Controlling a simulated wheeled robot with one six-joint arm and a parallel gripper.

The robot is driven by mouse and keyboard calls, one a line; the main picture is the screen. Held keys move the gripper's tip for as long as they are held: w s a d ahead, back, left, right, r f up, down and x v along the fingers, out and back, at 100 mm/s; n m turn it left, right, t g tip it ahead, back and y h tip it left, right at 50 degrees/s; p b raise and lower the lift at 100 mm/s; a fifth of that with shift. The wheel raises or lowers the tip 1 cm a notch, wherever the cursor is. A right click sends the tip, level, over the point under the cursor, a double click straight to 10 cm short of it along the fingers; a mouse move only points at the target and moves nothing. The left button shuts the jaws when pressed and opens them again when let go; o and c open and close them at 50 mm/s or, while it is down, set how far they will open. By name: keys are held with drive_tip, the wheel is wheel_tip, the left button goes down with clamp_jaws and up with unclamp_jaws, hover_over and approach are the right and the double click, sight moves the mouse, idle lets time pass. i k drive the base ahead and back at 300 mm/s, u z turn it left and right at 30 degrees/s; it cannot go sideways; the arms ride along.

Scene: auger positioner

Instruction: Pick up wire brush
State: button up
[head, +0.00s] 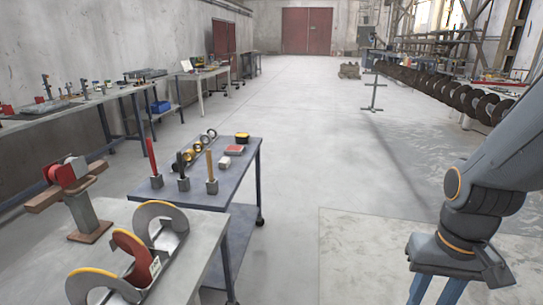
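I cannot single out a wire brush for certain. On the small blue cart (228,194), a red upright stick (151,158), a dark upright stick (180,165) and a tan, wood-coloured upright stick (209,165) each stand in a grey block; any bristles are too small to make out. My gripper (436,293) hangs at the bottom right, far from the cart. Its two fingers point down and stand apart, with nothing seen between them. The fingertips are cut off by the lower picture edge.
The cart also holds several rings (201,142), a yellow-black item (242,137) and red-and-white boxes (234,150). A grey table (190,262) with auger pieces (160,240) stands nearest. A long auger (440,86) lies at right. The middle floor is clear.

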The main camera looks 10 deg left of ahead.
sight(208, 154)
drive_tip(key=z, duration=0.25)
drive_tip(key=i, duration=1.15)
drive_tip(key=u, duration=0.6)
drive_tip(key=i, duration=0.8)
drive_tip(key=u, duration=1.5)
drive_tip(key=i, duration=0.9)
drive_tip(key=u, duration=0.15)
